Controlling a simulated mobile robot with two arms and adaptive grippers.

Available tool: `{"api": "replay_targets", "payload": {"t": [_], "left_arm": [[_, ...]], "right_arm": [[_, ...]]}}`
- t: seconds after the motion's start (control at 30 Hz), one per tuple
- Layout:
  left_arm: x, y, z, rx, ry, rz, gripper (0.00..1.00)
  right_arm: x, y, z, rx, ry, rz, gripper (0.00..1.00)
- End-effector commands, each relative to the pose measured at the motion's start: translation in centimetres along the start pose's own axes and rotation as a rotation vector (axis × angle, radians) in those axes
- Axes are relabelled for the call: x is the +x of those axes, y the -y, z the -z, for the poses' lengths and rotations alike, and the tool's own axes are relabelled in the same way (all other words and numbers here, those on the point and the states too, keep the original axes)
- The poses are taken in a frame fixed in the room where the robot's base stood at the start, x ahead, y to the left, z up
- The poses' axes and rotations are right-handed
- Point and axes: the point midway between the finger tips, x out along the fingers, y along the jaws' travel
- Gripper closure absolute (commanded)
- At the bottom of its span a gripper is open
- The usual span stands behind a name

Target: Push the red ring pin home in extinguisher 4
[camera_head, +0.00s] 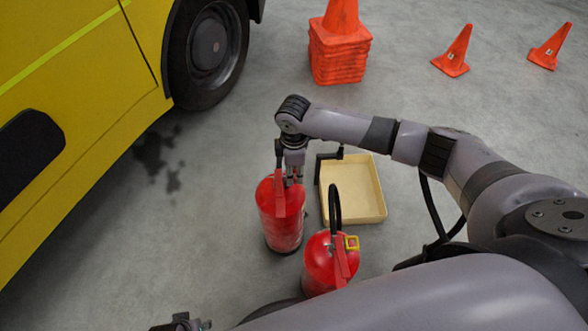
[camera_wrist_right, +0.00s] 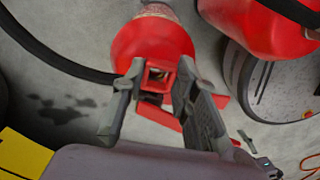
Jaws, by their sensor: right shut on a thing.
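A red extinguisher (camera_head: 282,225) stands upright at the centre of the head view, with a black hose at its head. My right gripper (camera_head: 293,178) is at its top. In the right wrist view my gripper (camera_wrist_right: 160,78) is shut on a red square ring, the ring pin (camera_wrist_right: 158,64), with the red extinguisher body (camera_wrist_right: 150,40) just beyond it. How deep the pin sits is hidden. No number is readable on the extinguisher. A dark part at the bottom edge looks like my left gripper (camera_head: 181,323), mostly cut off; its fingers are not clear.
A yellow vehicle (camera_head: 70,110) is at left; orange cones (camera_head: 340,55) stand at the back. Floor between is clear.

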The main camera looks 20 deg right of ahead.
Motion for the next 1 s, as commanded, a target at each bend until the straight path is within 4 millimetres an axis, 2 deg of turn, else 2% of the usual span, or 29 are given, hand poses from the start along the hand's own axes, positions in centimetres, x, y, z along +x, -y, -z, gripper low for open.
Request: {"api": "replay_targets", "payload": {"t": [0.27,0.3,0.6,0.87,1.0], "left_arm": [[-0.17,-0.02,0.33,0.0,-0.004,0.0,0.49],[-0.18,-0.02,0.34,0.0,-0.004,0.0,0.49],[-0.21,-0.03,0.38,0.0,-0.004,0.0,0.49],[-0.25,-0.08,0.51,-0.001,-0.007,-0.001,0.49],[-0.29,-0.15,0.64,-0.001,-0.01,-0.002,0.49]], "right_arm": [[-0.17,0.04,0.24,-0.003,-0.005,0.0,1.0],[-0.17,0.04,0.24,-0.003,-0.005,0.0,0.7],[-0.07,0.02,0.09,-0.001,-0.002,0.0,0.5],[-0.03,0.01,0.03,-0.001,0.0,0.0,0.49],[-0.64,-0.04,0.04,-0.001,-0.001,-0.001,0.49]]}}
